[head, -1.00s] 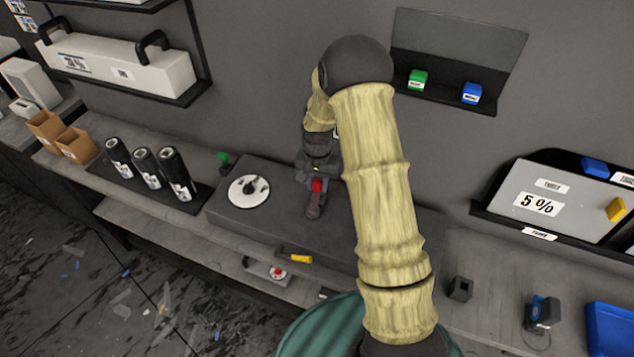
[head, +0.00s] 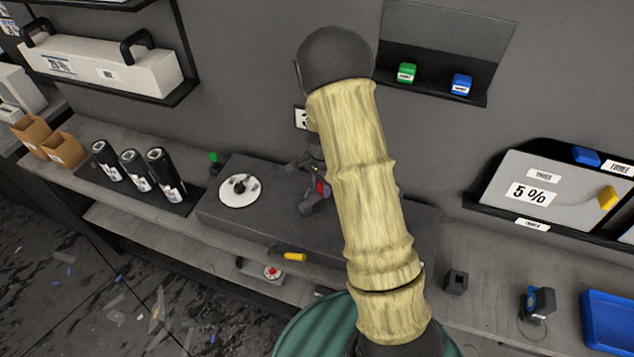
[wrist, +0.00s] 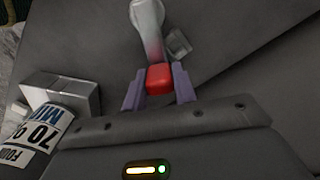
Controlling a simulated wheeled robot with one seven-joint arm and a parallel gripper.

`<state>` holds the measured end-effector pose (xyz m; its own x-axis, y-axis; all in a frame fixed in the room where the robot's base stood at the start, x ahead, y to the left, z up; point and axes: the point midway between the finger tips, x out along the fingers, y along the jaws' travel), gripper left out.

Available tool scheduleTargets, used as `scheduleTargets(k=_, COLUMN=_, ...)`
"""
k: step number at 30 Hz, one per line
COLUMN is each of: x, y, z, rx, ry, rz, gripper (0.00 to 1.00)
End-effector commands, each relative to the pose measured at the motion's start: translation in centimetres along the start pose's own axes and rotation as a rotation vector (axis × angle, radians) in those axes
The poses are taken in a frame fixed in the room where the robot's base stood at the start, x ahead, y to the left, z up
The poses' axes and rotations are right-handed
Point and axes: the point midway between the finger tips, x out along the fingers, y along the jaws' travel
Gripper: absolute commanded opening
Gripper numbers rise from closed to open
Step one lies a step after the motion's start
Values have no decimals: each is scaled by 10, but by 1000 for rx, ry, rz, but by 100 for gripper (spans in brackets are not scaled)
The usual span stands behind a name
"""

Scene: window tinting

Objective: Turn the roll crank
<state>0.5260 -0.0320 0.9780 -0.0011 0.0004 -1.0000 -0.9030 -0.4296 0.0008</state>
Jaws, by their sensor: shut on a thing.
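The roll crank (wrist: 148,25) is a grey lever with a red handle (wrist: 159,78). In the wrist view my gripper (wrist: 160,88) has its two purple fingers on either side of the red handle, shut on it. The lever runs away from the handle toward the top of that view. In the head view the red handle (head: 320,187) shows as a small patch beside my arm, above the dark grey block (head: 270,220). My arm covers much of the gripper there, and the fingertips are hidden.
A white disc with a dark hub (head: 240,190) sits on the block's left part. Several black rolls (head: 135,170) stand left of it. A roll labelled 70 % (wrist: 35,135) is close to my gripper in the wrist view. A yellow-handled tool (head: 293,257) lies below the block.

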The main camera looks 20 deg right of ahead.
Motion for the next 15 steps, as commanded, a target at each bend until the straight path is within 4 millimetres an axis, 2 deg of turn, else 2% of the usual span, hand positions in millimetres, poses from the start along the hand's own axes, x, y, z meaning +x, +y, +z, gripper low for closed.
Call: scheduleTargets(k=15, x=-3, y=24, z=6, rx=434, ry=0, rz=-4, gripper=0)
